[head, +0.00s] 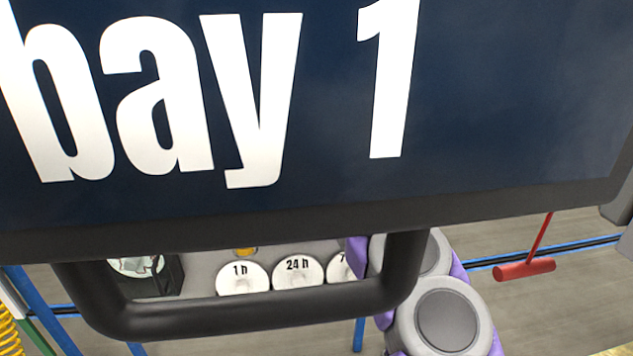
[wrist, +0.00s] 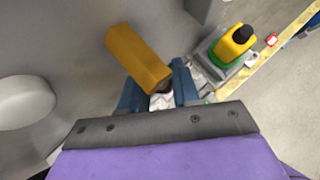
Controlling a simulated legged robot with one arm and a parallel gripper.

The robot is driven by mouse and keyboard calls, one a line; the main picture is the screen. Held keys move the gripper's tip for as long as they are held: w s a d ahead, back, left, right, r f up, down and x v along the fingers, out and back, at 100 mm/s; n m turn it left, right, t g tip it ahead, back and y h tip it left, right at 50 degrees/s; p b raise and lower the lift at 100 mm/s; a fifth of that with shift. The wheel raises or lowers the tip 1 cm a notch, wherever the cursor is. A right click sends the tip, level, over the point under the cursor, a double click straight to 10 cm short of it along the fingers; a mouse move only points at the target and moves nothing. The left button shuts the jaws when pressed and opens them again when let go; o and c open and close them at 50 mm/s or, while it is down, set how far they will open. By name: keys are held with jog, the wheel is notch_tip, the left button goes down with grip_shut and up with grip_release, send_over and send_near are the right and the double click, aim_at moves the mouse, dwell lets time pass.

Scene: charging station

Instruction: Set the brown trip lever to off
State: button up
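In the wrist view an ochre-brown block-shaped handle (wrist: 138,57) stands out from a grey panel; I take it to be the trip lever, though no label shows. My gripper (wrist: 160,84) has two blue fingers standing apart. The handle's near end lies at the fingertips and overlaps the left finger; I cannot tell whether they touch. A darker brown patch and something whitish show between the fingers. In the head view a small orange-yellow part (head: 246,252) shows above the white dials, mostly hidden by the sign; I cannot tell if it is the same lever. The gripper is hidden there.
A dark "bay 1" sign (head: 500,90) with a black handle bar blocks most of the head view. White dials (head: 243,278) sit below. A red T-handle (head: 525,270) is at right. The wrist view shows a round grey knob (wrist: 24,102) and a yellow-green item (wrist: 232,45).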

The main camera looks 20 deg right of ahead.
jog(key=shift+w, duration=0.1)
jog(key=shift+r, duration=0.2)
jog(key=shift+s+a+r, duration=0.15)
jog(key=shift+s+r, duration=0.05)
jog(key=shift+r, duration=0.05)
jog(key=v, duration=1.6)
jog(key=shift+s+a+p, duration=0.2)
jog(key=shift+s+p, duration=0.1)
jog(key=shift+p, duration=0.15)
jog(key=shift+r, duration=0.1)
